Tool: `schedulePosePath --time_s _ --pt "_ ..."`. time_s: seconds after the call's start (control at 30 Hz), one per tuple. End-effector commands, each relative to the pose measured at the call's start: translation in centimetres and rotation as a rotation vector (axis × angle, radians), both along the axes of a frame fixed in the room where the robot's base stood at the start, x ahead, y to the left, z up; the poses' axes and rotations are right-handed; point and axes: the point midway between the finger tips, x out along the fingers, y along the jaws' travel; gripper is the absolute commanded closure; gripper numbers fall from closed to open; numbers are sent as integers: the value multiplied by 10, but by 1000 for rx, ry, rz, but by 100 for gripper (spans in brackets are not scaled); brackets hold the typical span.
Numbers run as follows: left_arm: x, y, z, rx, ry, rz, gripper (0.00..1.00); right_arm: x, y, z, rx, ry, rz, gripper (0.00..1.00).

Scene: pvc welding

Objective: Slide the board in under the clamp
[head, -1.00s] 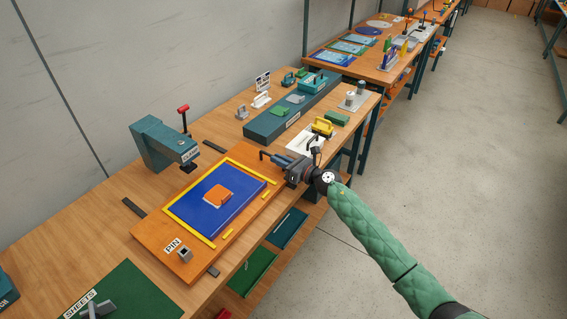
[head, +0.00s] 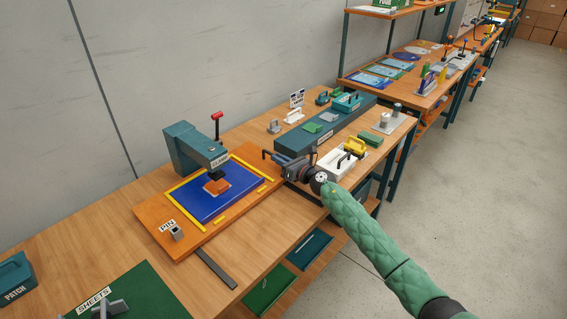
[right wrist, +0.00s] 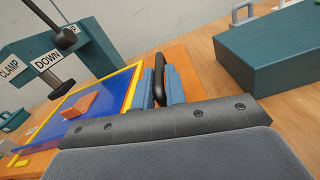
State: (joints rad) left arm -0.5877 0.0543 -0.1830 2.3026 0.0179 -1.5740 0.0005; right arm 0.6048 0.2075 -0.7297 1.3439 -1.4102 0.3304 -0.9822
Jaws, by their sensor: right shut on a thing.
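The orange board (head: 152,213) lies on the workbench with a yellow border, a blue sheet (head: 212,208) and a small orange patch (head: 221,187) on it. The teal clamp (head: 187,148) stands behind it, and its arm reaches over the board with the dark pad above the patch. In the head view I cannot tell whether the pad touches. My right gripper (head: 278,159) is at the board's right end. In the right wrist view its blue fingers (right wrist: 160,88) are shut on the board's black handle (right wrist: 158,64). My left gripper is not in view.
A dark rail (head: 215,268) shows on the bench in front of the board. A teal block (head: 322,140) with several items lies to the right, beside a white tray (head: 338,165) and a yellow-handled tool (head: 355,147). A green sheets mat (head: 135,295) lies at front left.

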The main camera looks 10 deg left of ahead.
Motion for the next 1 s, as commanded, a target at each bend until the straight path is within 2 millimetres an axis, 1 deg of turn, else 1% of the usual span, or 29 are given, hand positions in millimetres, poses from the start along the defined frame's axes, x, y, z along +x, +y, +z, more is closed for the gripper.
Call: schedulePosePath --time_s 0.03,0.27,0.3,0.37,0.73,0.87,1.0 --pt "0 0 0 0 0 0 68 0 3 2 3 -1 1 100" --pt "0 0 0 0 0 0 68 0 3 3 4 -2 1 100" --pt "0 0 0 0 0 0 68 0 3 4 4 -2 2 79" --pt "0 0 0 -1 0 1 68 0 3 3 4 -2 1 68" --pt "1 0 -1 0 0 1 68 -2 -2 1 2 -1 0 67" --pt "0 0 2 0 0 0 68 -8 -11 1 1 -3 1 67" --pt "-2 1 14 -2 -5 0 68 -20 -26 0 0 -2 1 67"
